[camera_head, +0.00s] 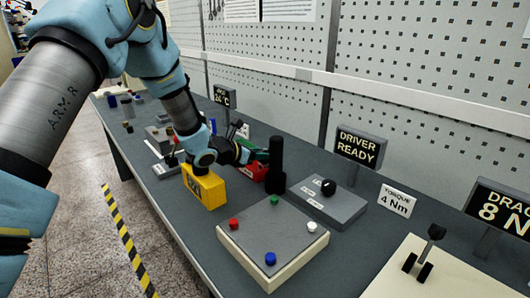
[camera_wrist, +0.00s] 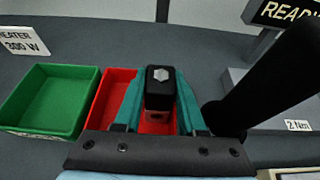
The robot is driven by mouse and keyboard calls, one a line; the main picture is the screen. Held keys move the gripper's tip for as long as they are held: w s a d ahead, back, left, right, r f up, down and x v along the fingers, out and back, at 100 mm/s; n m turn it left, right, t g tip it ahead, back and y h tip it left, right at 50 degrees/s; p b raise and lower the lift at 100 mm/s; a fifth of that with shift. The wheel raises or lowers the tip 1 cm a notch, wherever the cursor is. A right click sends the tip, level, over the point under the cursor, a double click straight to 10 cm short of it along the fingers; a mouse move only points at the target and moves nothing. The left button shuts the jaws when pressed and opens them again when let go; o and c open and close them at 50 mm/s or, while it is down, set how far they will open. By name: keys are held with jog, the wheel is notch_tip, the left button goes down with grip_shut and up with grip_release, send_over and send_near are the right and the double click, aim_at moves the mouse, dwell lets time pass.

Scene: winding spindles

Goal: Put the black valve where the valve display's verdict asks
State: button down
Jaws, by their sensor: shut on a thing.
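My gripper (camera_head: 258,154) is shut on the black valve (camera_wrist: 160,88), a dark block with a pale hexagonal mark on top. In the wrist view the teal fingers (camera_wrist: 160,105) press its two sides. The valve shows over the red bin (camera_wrist: 103,105); I cannot tell its height above it. The green bin (camera_wrist: 45,98) stands just left of the red one and looks empty. In the head view the red bin (camera_head: 254,173) shows below my gripper; the valve is hard to make out there. I cannot pick out a readable valve verdict.
A tall black cylinder (camera_head: 276,166) stands close right of my gripper. A yellow box (camera_head: 204,188) stands in front. Nearby are a button board (camera_head: 272,238), a grey knob box (camera_head: 322,203) and the DRIVER READY sign (camera_head: 360,147). A pegboard wall (camera_head: 420,60) closes the back.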

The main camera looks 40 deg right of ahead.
jog(key=shift+f, duration=0.15)
jog(key=shift+c, duration=2.4)
grip_release()
jog(key=shift+r, duration=0.3)
jog(key=b+v, duration=0.3)
jog(key=v, duration=0.9)
jog(key=shift+f, duration=0.2)
jog(key=shift+s, duration=0.1)
